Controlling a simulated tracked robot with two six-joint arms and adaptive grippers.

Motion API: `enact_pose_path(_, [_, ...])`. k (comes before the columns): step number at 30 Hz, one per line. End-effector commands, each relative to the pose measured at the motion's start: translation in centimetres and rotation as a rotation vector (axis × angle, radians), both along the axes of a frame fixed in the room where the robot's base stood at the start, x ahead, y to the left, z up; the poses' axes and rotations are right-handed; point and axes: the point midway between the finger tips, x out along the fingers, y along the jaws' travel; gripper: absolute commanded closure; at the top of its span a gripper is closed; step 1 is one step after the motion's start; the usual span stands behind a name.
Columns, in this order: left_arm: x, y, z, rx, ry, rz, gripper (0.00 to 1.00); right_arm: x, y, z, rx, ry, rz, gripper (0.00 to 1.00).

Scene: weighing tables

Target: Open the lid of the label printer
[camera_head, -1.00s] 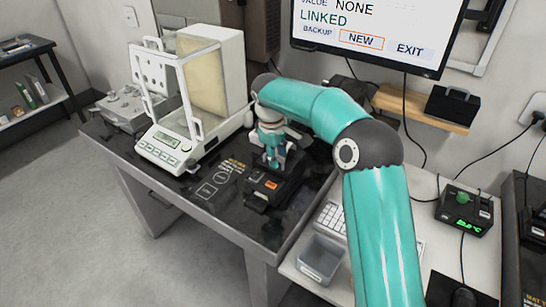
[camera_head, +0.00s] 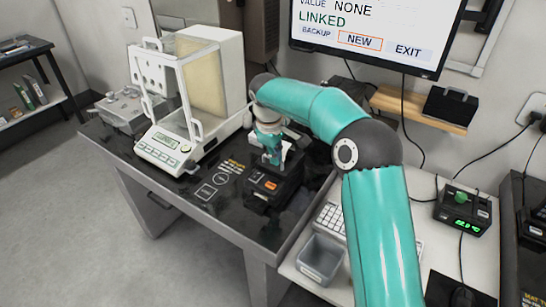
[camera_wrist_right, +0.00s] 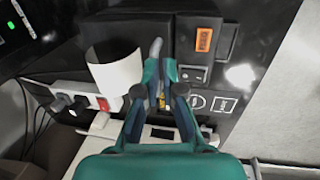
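The label printer (camera_head: 262,196) is a black box with a small orange display, on the dark table right of the balance. In the right wrist view, its front (camera_wrist_right: 204,58) shows the orange display and a rocker switch. A slim grey tab (camera_wrist_right: 155,47) stands beside its dark body. My right gripper (camera_head: 272,158) points down over the printer's back part. In the wrist view, its fingertips (camera_wrist_right: 160,68) are close together at the tab's lower end. I cannot tell whether they grip it. The lid is largely hidden by the gripper. My left gripper is not in view.
A white balance (camera_head: 160,150) with a glass draft shield stands left of the printer. A white paper roll (camera_wrist_right: 116,70) and a power strip (camera_wrist_right: 75,98) lie near the gripper. A grey bin (camera_head: 320,258) and keypad (camera_head: 331,219) sit on the lower white table.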

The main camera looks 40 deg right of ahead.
Motion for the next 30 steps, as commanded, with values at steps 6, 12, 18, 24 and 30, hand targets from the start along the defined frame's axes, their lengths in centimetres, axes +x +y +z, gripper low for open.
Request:
enact_pose_path(6, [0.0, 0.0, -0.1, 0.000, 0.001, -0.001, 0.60, 0.0, -0.3, -0.5, -0.002, 0.004, -0.001, 0.65])
enact_pose_path(12, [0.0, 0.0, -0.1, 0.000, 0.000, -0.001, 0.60, 0.0, -0.3, -0.3, -0.003, 0.001, -0.001, 0.65])
enact_pose_path(18, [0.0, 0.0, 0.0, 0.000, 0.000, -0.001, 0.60, 0.0, -0.1, 0.9, -0.004, -0.002, -0.001, 0.65])
enact_pose_path(24, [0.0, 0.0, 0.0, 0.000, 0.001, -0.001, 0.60, -0.2, 0.5, 4.2, -0.003, -0.004, -0.002, 0.65])
enact_pose_path(30, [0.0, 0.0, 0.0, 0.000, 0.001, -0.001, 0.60, -0.6, 1.3, 8.1, -0.002, -0.003, -0.001, 0.65])
